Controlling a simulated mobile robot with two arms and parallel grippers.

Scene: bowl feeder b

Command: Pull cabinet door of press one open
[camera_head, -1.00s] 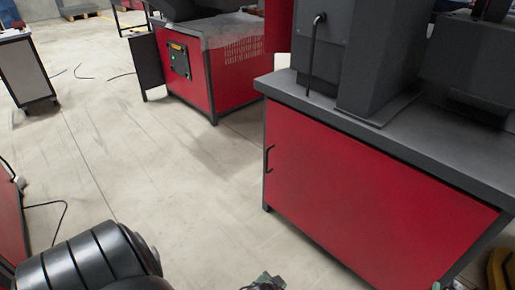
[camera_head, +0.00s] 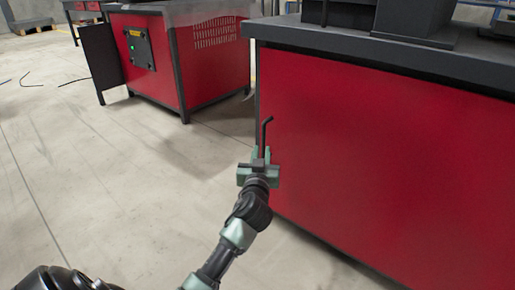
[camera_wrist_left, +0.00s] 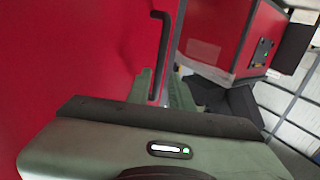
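The press cabinet has a wide red door (camera_head: 370,150) under a dark grey worktop, and the door looks closed. A black bar handle (camera_head: 265,135) stands upright near the door's left edge. My left gripper (camera_head: 259,158) is at the lower part of this handle. In the left wrist view the handle (camera_wrist_left: 162,50) runs down between the two green fingers of the left gripper (camera_wrist_left: 160,92). The fingers stand apart, one on each side of the bar, and no firm grip shows. The handle's lower end is hidden by the gripper. My right gripper is not in view.
A second red machine (camera_head: 215,65) with a control box (camera_head: 139,47) and a dark side panel (camera_head: 101,55) stands behind to the left. The concrete floor (camera_head: 120,170) left of the cabinet is clear. The grey worktop (camera_head: 400,55) overhangs the door.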

